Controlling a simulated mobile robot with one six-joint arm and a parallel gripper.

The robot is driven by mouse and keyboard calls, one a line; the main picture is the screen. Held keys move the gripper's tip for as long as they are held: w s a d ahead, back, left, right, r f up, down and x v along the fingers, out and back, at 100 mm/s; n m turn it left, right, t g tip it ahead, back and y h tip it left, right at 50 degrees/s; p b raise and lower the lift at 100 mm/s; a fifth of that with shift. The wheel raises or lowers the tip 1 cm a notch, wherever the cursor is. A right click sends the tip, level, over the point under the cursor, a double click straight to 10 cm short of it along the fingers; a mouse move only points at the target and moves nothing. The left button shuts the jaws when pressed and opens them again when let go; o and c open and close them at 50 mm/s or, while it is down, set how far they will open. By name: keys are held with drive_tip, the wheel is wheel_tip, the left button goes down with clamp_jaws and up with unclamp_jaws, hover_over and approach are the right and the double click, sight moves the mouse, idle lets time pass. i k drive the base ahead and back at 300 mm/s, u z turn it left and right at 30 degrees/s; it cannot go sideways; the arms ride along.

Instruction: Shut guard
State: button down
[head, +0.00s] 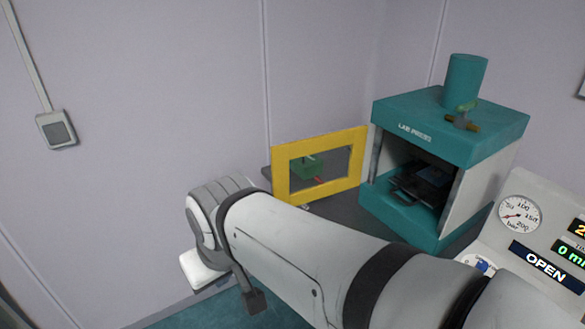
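The guard (280,174) is a yellow frame around a see-through window. It stands swung open to the left of the teal lab press (450,122), and its right edge is beside the press's front left edge. The press opening is uncovered, with dark plates (425,185) inside. My pale arm crosses the lower middle of the head view, in front of and below the guard. A white block and a dark piece show at the arm's far end, but I cannot make out the gripper's fingers. No contact with the guard is visible.
A grey bench (345,207) carries the press. A slanted control panel (532,240) at right has a pressure gauge (518,214) and a display reading OPEN. A green object (307,168) shows through the guard window. A wall switch (57,130) is at left.

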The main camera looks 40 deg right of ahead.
sight(280, 155)
drive_tip(key=i, duration=2.5)
drive_tip(key=z, duration=3.6)
drive_tip(key=k, duration=0.6)
drive_tip(key=i, duration=0.45)
drive_tip(key=z, duration=0.05)
